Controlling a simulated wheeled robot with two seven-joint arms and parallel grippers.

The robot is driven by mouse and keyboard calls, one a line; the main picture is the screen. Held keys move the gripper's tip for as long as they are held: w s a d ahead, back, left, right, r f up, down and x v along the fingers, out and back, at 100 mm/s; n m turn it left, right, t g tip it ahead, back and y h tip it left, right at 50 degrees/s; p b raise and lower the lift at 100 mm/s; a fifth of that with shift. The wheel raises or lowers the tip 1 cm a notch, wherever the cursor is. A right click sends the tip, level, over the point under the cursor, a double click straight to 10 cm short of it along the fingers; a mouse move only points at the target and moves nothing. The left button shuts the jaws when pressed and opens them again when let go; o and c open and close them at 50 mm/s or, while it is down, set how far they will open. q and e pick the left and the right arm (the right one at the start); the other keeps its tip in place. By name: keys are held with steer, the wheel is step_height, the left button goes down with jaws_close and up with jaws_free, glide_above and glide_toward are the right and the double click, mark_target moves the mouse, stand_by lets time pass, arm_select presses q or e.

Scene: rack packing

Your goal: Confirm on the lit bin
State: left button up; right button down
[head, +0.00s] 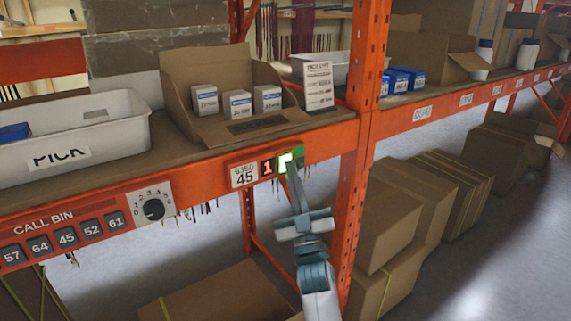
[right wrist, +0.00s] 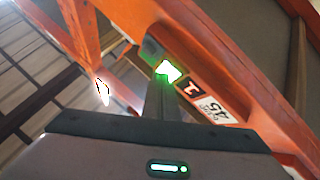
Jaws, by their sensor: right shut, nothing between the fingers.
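The lit green confirm button (head: 285,162) is on the orange shelf beam, right of a red display reading 1 (head: 267,168) and a label with 45 (head: 244,175). It also glows in the right wrist view (right wrist: 168,71). My right gripper (head: 290,170) is shut and empty, its fingertips at the lower edge of the button; I cannot tell whether they touch it. The right gripper also shows in the wrist view (right wrist: 160,88), pointing at the button. The bin above is an open cardboard box (head: 245,128) with 3 small white-and-blue boxes. My left gripper is not in view.
A white PICK tote (head: 120,135) stands on the shelf at left. The beam bears a dial (head: 153,207) and a CALL BIN row of numbered buttons (head: 67,236). An orange upright post (head: 362,130) stands right of the gripper. Cardboard boxes (head: 400,215) sit below.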

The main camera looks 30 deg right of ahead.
steer(key=shift+w, duration=0.25)
steer(key=shift+s, duration=0.15)
stand_by(0.5)
steer(key=shift+s, duration=0.7)
steer(key=shift+s+d+p, duration=0.15)
steer(key=shift+s+p, duration=0.25)
steer(key=shift+s, duration=0.85)
steer(key=shift+s+d+p, duration=0.1)
steer(key=shift+s+p, duration=0.3)
steer(key=shift+s, duration=0.85)
